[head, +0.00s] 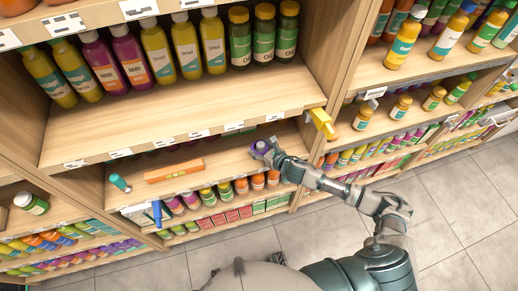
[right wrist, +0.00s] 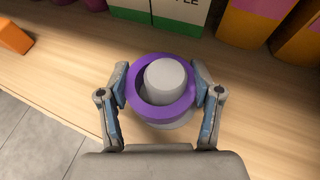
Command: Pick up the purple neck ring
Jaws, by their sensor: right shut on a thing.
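The purple neck ring (right wrist: 135,98) sits around a grey rounded post (right wrist: 166,80) in the right wrist view. In the head view the ring (head: 261,147) is small, at the right part of a wooden shelf. My right gripper (right wrist: 162,90) has one finger on each side of the ring and is shut on it; it also shows in the head view (head: 266,152). The post's lower part is mostly hidden by the ring. My left gripper is not in view.
An orange box (head: 174,171) and a teal-topped item (head: 120,182) stand left on the same shelf (head: 222,162). Bottles stand on the shelves above and below. Tiled floor (head: 310,235) is open.

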